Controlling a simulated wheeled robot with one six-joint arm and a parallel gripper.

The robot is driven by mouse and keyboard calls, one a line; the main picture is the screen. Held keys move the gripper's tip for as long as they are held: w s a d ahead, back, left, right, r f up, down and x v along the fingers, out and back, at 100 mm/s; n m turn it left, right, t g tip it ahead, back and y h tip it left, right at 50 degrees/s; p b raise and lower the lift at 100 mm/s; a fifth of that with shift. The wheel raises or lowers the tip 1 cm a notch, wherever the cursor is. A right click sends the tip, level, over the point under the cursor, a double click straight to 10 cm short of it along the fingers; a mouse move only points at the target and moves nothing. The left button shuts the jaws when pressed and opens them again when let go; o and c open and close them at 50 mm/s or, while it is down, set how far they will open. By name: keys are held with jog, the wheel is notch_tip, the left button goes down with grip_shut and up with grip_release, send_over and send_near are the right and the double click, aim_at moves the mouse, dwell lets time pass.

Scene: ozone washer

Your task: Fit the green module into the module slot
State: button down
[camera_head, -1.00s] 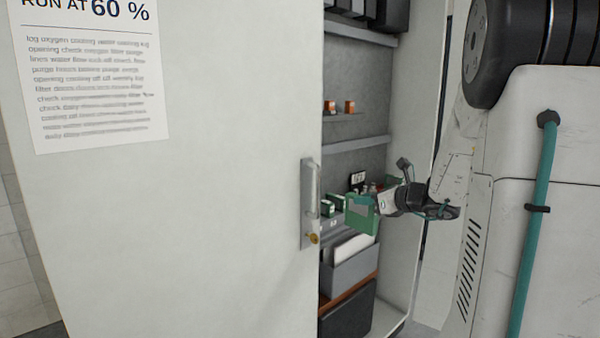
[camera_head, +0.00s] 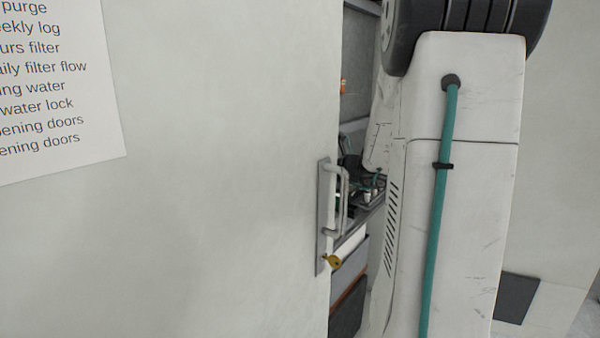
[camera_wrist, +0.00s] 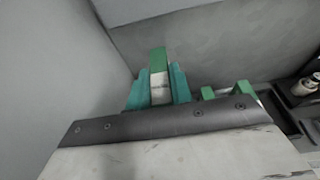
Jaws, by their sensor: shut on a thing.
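In the wrist view, my gripper (camera_wrist: 158,93) has its two teal fingers shut on the green module (camera_wrist: 158,62), a narrow upright block with a pale label face. A grey wall stands close beyond the module. To its right are other green pieces (camera_wrist: 227,93) at a dark rail. I cannot make out the module slot; it may be hidden behind my gripper's body. In the head view, the module and my fingertips are hidden by my arm and the cabinet door.
In the head view, the white cabinet door (camera_head: 220,150) with its handle (camera_head: 340,198) and brass key (camera_head: 332,261) stands left of my arm. Only a narrow strip of cabinet inside shows. In the wrist view, dark fittings (camera_wrist: 300,90) sit at the right, and a grey wall (camera_wrist: 60,80) at the left.

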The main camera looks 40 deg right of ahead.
jog(key=shift+s+d, duration=0.1)
jog(key=shift+f, duration=2.9)
jog(key=shift+f, duration=2.75)
jog(key=c, duration=1.2)
grip_release()
jog(key=shift+o, duration=0.2)
jog(key=shift+s, duration=0.1)
jog(key=v, duration=0.7)
jog(key=shift+s, duration=0.35)
